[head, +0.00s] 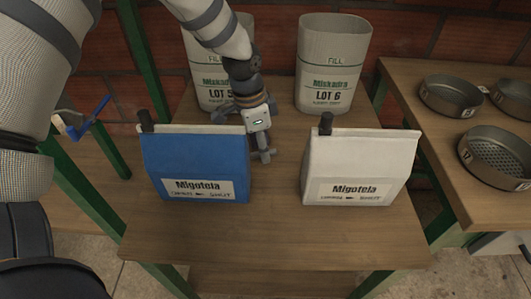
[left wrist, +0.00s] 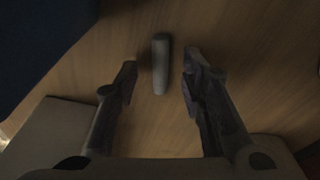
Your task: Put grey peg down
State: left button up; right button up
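The grey peg (left wrist: 161,62) lies on the wooden table in the left wrist view, between the two fingertips of my left gripper (left wrist: 159,68). There is a visible gap on each side of it, so the fingers are open and do not hold it. In the head view my left gripper (head: 262,150) points down at the table, between the blue bag and the white bag. The peg is hard to tell apart from the fingers there. My right gripper is not in view.
A blue bag (head: 195,165) and a white bag (head: 358,165), each with a dark clip, stand on the table (head: 275,235). Two pale sacks, LOT 5 (head: 209,85) and LOT 6 (head: 332,65), stand behind. Round sieves (head: 452,95) sit on a right-hand table. The front is clear.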

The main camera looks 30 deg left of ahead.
pick_arm(q)
jog(key=shift+f, duration=0.35)
jog(key=shift+r, duration=0.1)
jog(key=c, duration=0.8)
grip_shut()
